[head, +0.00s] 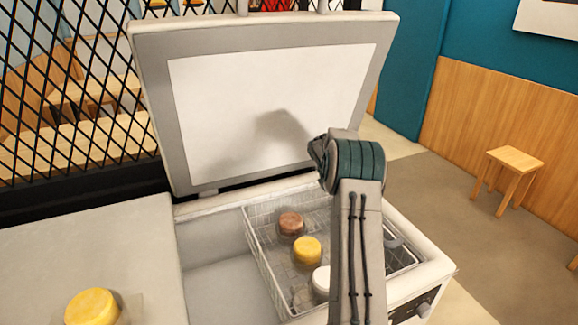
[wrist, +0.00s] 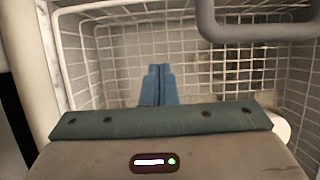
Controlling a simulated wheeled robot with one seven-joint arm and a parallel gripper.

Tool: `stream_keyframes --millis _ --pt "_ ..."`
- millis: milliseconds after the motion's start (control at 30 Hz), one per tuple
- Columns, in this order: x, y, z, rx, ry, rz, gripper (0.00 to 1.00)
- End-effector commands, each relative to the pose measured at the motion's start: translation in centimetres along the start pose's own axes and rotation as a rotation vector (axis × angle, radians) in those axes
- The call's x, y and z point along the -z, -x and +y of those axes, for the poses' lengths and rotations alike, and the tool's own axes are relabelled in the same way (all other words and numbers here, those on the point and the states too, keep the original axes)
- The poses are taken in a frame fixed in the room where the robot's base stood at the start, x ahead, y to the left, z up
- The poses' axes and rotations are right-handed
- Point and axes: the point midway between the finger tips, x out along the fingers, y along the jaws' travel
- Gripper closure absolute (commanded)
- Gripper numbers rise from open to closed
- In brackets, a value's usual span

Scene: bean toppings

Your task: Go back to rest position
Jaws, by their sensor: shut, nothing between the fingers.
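My arm reaches over the right side of an open chest freezer (head: 215,240) in the head view, and it hides my gripper there. In the wrist view my gripper (wrist: 157,70) is shut, its two blue fingers together with nothing between them. It points into the white wire basket (wrist: 120,45), over a part that looks empty. The basket also shows in the head view (head: 262,262), inside the freezer.
The basket holds a brown round item (head: 291,223), a yellow one (head: 307,250) and a white one (head: 321,281). The freezer lid (head: 265,100) stands raised behind. Another yellow round item (head: 92,307) sits on the counter (head: 60,260) at left. A stool (head: 510,170) stands far right.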

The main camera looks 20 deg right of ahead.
Motion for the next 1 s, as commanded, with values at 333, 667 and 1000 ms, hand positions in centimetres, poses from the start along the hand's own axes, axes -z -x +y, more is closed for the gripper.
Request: stream_keyframes --millis 333,667,1000 --pt "1.6 3.9 -0.5 -0.022 -0.088 0.011 1.00" --pt "6.9 13.9 -4.4 -0.067 -0.396 0.072 1.00" --pt "12.4 21.7 -11.1 -0.084 -0.728 0.163 1.00"
